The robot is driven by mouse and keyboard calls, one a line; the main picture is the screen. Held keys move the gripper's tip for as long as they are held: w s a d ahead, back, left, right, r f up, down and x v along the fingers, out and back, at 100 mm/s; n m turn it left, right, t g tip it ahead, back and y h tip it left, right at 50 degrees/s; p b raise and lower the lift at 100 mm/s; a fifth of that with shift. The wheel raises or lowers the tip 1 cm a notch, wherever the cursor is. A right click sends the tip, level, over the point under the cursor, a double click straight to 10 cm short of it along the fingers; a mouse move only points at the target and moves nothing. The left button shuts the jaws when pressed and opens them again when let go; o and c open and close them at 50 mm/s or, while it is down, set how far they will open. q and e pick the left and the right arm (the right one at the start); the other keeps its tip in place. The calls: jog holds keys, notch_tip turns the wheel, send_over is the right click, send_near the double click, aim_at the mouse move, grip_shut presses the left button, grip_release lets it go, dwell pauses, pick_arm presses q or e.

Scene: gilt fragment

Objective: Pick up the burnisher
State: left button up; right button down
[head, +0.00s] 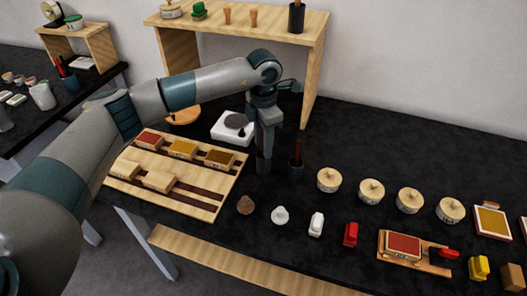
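My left gripper (265,146) points straight down over the dark table, just behind its middle. Directly under its fingertips stands a slim dark upright holder (263,167), with a bit of reddish brown at its top; the fingers hide most of what stands in it. A similar dark holder with a brown-handled tool (297,150) stands upright just to the right, apart from the gripper. I cannot tell which of these tools is the burnisher. Whether the fingers are closed on a handle is too small to tell. My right gripper is out of view.
A wooden tray (206,199) with several labelled blocks lies left of the gripper. A white device (230,133) with a round dark plate stands behind it. Several lidded round pots (371,190) line the right. A wooden shelf (240,22) stands behind. Small items line the front edge.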

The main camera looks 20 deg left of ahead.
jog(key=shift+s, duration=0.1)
pick_arm(q)
grip_shut()
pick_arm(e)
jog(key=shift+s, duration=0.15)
pick_arm(q)
jog(key=shift+r, duration=0.1)
